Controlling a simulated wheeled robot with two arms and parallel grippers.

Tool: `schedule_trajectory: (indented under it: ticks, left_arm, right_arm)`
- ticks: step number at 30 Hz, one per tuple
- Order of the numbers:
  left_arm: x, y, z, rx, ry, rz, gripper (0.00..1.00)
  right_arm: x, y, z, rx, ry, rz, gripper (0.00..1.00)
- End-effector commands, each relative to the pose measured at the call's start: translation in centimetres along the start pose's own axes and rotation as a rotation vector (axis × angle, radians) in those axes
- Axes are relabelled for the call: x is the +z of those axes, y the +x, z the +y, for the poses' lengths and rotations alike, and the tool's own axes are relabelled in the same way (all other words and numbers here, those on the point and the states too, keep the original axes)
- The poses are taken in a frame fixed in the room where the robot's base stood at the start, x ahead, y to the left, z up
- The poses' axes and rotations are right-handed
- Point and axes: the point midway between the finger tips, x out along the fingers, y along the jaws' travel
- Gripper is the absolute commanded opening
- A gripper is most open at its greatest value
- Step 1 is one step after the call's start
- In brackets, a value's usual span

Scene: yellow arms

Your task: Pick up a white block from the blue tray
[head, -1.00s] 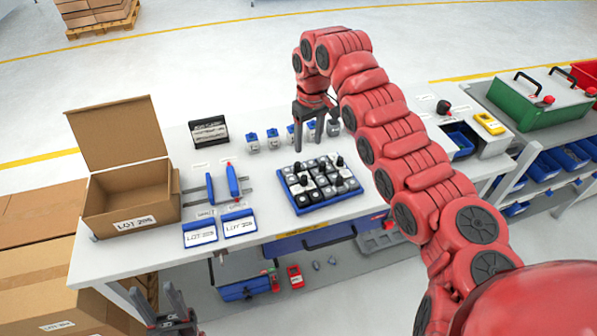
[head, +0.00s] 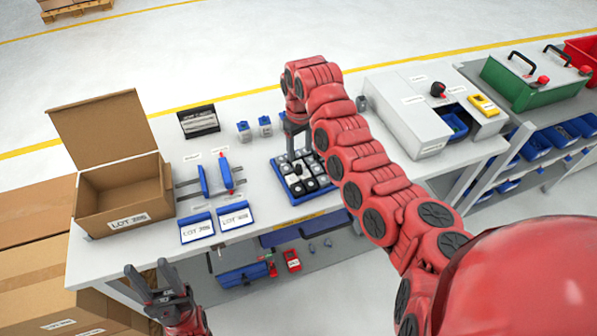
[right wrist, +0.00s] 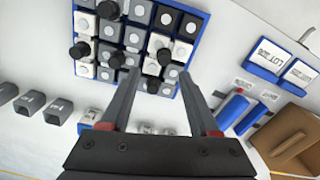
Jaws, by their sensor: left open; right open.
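The blue tray (head: 311,196) sits on the workbench and holds rows of white, grey and dark blocks, some with black knobs. My right gripper (head: 297,156) points down over the tray's back part in the head view and hides some blocks. In the right wrist view the tray (right wrist: 192,43) lies ahead of the right gripper (right wrist: 160,75), whose fingers are apart with nothing held. A white block (right wrist: 157,44) shows beyond the fingertips; a black-knobbed block is near them. I cannot tell the height of the fingertips. My left gripper (head: 152,280) is open and empty, in front of the bench.
An open cardboard box (head: 125,200) stands left on the bench. Blue-edged lot cards (head: 197,229) and blue-handled fixtures lie between it and the tray. Small blue-grey blocks (head: 243,131) stand behind. A white station (head: 410,115) is at right.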

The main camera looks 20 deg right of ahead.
Motion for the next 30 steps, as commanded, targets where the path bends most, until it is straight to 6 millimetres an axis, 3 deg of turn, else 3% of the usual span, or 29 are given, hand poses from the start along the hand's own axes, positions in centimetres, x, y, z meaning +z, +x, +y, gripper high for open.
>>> schedule_trajectory:
  ticks: [8, 14, 18, 25, 30]
  left_arm:
    - [-0.2, 1.4, -0.1, 0.0, 0.0, 0.0, 0.5]
    - [-0.7, 4.0, -0.2, 0.0, 0.0, 0.0, 0.5]
    - [-0.7, 4.1, -0.2, 0.0, 0.0, 0.0, 0.5]
    - [-0.7, 4.0, -0.2, 0.0, 0.0, 0.0, 0.5]
    - [-0.7, 4.0, -0.2, 0.0, 0.0, 0.0, 0.5]
  right_arm:
    - [0.1, 1.7, -0.1, 0.0, 0.001, -0.001, 0.62]
    - [0.6, 4.1, -0.8, -0.002, -0.001, -0.002, 0.62]
    - [0.4, 6.2, -0.7, 0.002, -0.001, 0.0, 0.62]
    - [0.4, 6.6, -0.6, 0.002, 0.001, 0.004, 0.62]
    - [0.4, 6.6, -0.7, 0.002, 0.001, 0.003, 0.31]
